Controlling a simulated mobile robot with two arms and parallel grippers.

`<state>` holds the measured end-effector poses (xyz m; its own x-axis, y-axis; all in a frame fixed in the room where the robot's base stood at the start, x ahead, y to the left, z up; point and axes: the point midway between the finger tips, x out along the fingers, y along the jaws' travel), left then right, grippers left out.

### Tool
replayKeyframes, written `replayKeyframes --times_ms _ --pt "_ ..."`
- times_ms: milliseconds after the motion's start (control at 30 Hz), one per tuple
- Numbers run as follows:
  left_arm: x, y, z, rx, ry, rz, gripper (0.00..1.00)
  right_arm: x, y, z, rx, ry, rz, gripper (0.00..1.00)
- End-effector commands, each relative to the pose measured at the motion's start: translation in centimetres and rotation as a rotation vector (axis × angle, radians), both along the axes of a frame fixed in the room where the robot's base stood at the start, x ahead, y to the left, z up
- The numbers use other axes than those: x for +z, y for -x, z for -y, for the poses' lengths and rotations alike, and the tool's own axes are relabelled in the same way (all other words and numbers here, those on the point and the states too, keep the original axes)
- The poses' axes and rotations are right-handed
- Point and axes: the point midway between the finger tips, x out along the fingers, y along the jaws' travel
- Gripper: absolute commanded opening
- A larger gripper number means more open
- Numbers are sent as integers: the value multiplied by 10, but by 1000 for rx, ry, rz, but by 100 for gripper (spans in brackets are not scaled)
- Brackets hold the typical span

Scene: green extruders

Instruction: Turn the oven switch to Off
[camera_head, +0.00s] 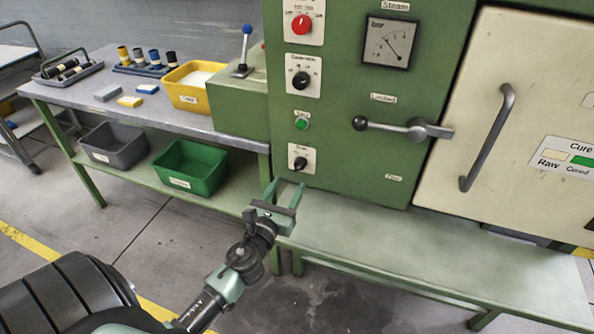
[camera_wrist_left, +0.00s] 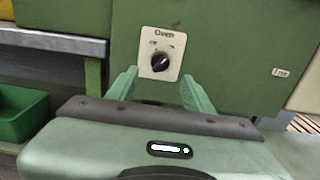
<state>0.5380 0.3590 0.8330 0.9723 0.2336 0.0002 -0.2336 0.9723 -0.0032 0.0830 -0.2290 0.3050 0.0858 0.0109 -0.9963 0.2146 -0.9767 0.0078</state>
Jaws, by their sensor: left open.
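The oven switch (camera_head: 300,162) is a black knob on a white plate low on the green machine's front. In the left wrist view the same switch (camera_wrist_left: 160,63) shows between and beyond my fingertips, its plate label reading roughly "Oven". Its pointer line is slanted up to the right; the position words are too small to read. My left gripper (camera_head: 285,188) is open and empty, just below and in front of the switch, apart from it. In the left wrist view its two green fingers (camera_wrist_left: 161,85) stand on either side below the knob. My right gripper is not in view.
Above the switch are a green button (camera_head: 302,123), another black knob (camera_head: 301,80) and a red knob (camera_head: 301,25). A lever handle (camera_head: 400,127) sticks out to the right. A green bench (camera_head: 430,255) runs below. A green bin (camera_head: 190,167) stands on the left shelf.

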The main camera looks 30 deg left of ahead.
Motion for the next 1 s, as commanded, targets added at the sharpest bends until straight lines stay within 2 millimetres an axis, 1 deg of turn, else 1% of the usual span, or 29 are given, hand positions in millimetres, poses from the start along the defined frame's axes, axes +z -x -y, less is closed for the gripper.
replayKeyframes --times_ms 300,400,500,600,833,867,900,967,1000 --pt "2 -47 -11 0 -7 0 51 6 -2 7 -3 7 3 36" --pt "1 -60 -14 0 -6 0 51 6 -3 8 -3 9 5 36" --pt "0 -68 -16 0 -5 0 51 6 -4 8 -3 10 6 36" --pt "0 -72 -17 0 -5 -2 51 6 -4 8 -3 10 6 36" --pt "0 -72 -17 0 -4 -2 51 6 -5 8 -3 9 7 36" --pt "0 -72 -17 0 -4 -2 46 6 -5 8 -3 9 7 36" --pt "0 -72 -17 0 -4 -2 35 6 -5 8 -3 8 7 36" --pt "0 -72 -17 0 -4 -2 18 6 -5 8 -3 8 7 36" --pt "0 -72 -17 0 -4 -2 7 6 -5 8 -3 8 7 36"
